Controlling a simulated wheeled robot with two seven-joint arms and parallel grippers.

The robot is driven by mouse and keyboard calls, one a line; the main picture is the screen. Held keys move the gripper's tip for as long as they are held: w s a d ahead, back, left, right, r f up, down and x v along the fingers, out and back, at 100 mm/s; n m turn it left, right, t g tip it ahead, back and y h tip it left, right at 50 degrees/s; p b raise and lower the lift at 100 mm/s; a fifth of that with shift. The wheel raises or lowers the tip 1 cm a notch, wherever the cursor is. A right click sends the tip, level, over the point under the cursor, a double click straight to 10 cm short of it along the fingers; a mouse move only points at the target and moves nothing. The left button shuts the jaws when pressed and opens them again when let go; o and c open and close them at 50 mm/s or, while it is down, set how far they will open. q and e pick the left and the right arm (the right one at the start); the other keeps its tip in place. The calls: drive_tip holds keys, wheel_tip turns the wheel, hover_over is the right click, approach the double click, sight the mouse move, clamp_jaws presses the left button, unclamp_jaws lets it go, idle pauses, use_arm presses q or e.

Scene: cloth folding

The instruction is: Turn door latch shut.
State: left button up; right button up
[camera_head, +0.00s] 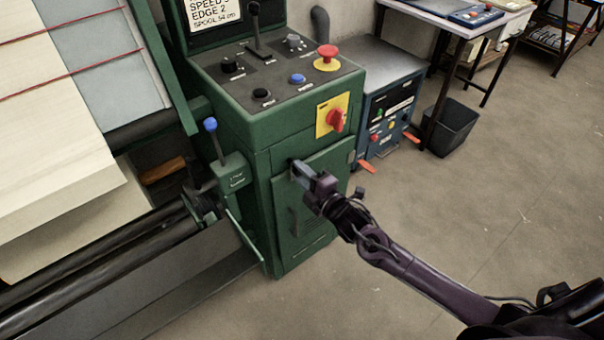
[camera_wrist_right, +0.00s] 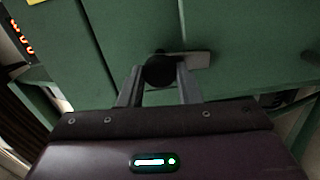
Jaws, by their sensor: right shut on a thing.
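The green cabinet door (camera_head: 325,205) is on the front of the machine's control stand and looks closed. The door latch has a round black knob (camera_wrist_right: 159,71) and a pale metal bar (camera_wrist_right: 198,60) that points right in the wrist view. My right gripper (camera_head: 301,173) reaches the door's upper left corner. In the wrist view its two fingers (camera_wrist_right: 160,80) are on either side of the black knob and shut on it. In the head view the gripper hides most of the latch. My left gripper is in neither view.
A door handle (camera_head: 293,222) is below the gripper. Above the door are a red rotary switch (camera_head: 336,120) on a yellow plate and a red emergency button (camera_head: 327,56). A blue-knobbed lever (camera_head: 211,125) stands to the left. The floor (camera_head: 480,200) at right is clear.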

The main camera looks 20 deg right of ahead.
drive_tip(key=shift+f+n, duration=0.1)
drive_tip(key=shift+n, duration=0.5)
drive_tip(key=o, duration=0.9)
drive_tip(key=shift+o, duration=0.2)
drive_tip(key=v, duration=0.8)
